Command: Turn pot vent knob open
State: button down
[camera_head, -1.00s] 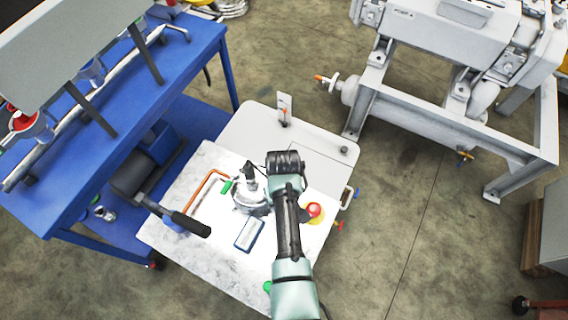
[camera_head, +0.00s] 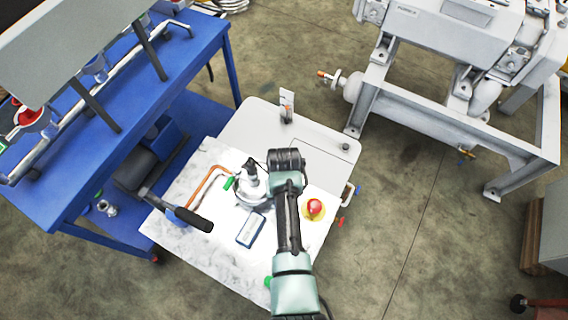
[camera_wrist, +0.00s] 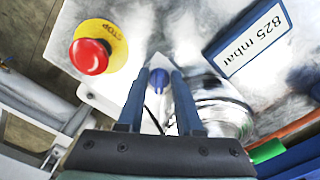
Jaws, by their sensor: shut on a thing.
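The metal pot (camera_head: 250,193) stands on a white marbled plate, with a dark fitting on top. It also shows at the right of my fingers in the wrist view (camera_wrist: 222,112). A small blue knob (camera_wrist: 158,82) sits beside the pot, between my two fingers. My gripper (camera_wrist: 161,74) is shut on this blue knob, which appears to be the vent knob. In the head view my wrist covers the fingers and the knob. The knob's turn angle is hard to tell.
A red stop button (camera_head: 315,206) on yellow lies right of my arm. A display (camera_head: 250,229), reading 825 mbar in the wrist view, lies near the pot. A green handle (camera_head: 228,183) and copper pipe (camera_head: 203,186) are left. A blue bench (camera_head: 130,105) stands farther left.

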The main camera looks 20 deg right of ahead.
jog(key=c, duration=0.6)
grip_release()
jog(key=shift+w, duration=0.1)
jog(key=n+b, duration=0.2)
jog(key=n, duration=0.2)
jog(key=shift+d+f+n, duration=0.1)
jog(key=shift+f+n, duration=0.05)
jog(key=shift+n, duration=0.15)
jog(key=n+b, duration=0.2)
jog(key=n, duration=0.3)
jog(key=shift+d, duration=0.2)
notch_tip(320, 180, up, 13)
jog(key=n, duration=0.1)
jog(key=shift+w+a+r+m+t+h+b, duration=0.55)
jog(key=shift+w+r+t, duration=1.8)
jog(key=shift+r, duration=1.6)
jog(key=shift+w+a+r+m+t+h+b, duration=0.25)
jog(key=shift+w+r+m+t, duration=0.45)
jog(key=shift+w+r+t, duration=1.9)
jog(key=shift+w+a+r+m+t+h+b, duration=0.5)
jog(key=shift+w+r+t, duration=0.75)
jog(key=shift+w+r, duration=2.85)
